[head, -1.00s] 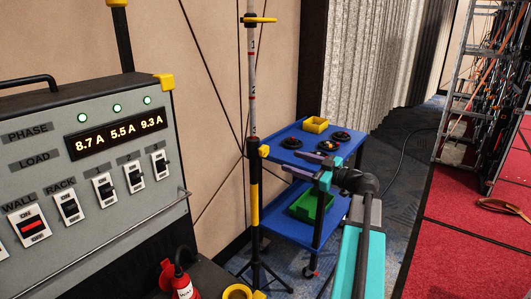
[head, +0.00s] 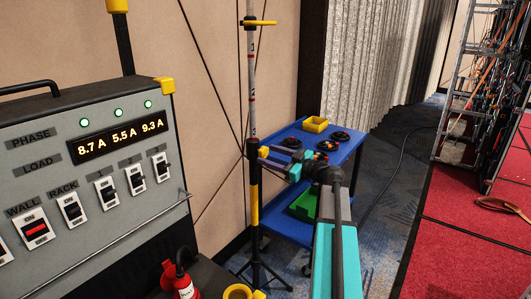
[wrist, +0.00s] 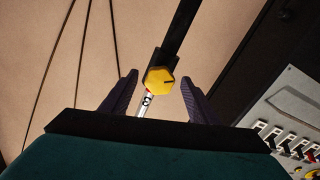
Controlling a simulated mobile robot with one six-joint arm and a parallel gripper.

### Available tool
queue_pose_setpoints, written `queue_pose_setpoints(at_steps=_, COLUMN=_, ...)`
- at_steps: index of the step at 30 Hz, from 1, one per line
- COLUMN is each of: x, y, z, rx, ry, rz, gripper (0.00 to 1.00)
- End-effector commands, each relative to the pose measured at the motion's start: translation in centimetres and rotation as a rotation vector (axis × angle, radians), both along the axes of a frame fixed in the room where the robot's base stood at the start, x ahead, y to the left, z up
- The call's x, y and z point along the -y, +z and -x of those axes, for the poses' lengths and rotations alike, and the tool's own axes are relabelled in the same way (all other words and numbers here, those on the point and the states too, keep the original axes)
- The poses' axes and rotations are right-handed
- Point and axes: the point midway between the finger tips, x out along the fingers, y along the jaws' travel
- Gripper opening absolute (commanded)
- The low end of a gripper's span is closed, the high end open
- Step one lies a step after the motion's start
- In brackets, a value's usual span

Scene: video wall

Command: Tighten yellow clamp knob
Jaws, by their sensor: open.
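The yellow clamp knob (head: 264,152) sits on the black collar of an upright pole stand (head: 254,200). In the wrist view the knob (wrist: 160,79) is a yellow faceted disc with a dark line on its face. It lies between the two dark fingers of my gripper (wrist: 159,77), ahead of the palm, with a visible gap on each side. In the head view my gripper (head: 272,157) points left at the knob from its right side, close to it. The fingers are open and hold nothing. Exact depth between fingertips and knob is hard to tell.
A blue cart (head: 345,150) with a yellow bin (head: 314,124), dark round items and a green bin (head: 304,205) stands behind my arm. A grey power panel (head: 90,190) fills the left. Red flooring (head: 460,220) lies right.

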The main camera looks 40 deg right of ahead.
Motion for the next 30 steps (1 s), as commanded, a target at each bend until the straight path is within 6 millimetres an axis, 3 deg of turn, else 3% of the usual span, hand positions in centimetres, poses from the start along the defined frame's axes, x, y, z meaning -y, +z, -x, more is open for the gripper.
queue_pose_setpoints(at_steps=7, x=-0.8, y=0.1, z=-2.4, rx=0.001, ry=0.001, rz=0.000, gripper=0.55)
queue_pose_setpoints(at_steps=19, x=-1.0, y=0.0, z=-2.8, rx=0.000, ry=-0.001, rz=0.000, gripper=0.55)
queue_pose_setpoints(at_steps=20, x=-0.9, y=0.0, z=-2.8, rx=0.000, ry=-0.001, rz=0.000, gripper=0.53)
queue_pose_setpoints(at_steps=27, x=-0.9, y=0.0, z=-2.8, rx=0.000, ry=-0.001, rz=0.000, gripper=0.14)
queue_pose_setpoints(at_steps=30, x=-0.9, y=0.0, z=-2.8, rx=0.000, ry=-0.001, rz=-0.001, gripper=0.14)
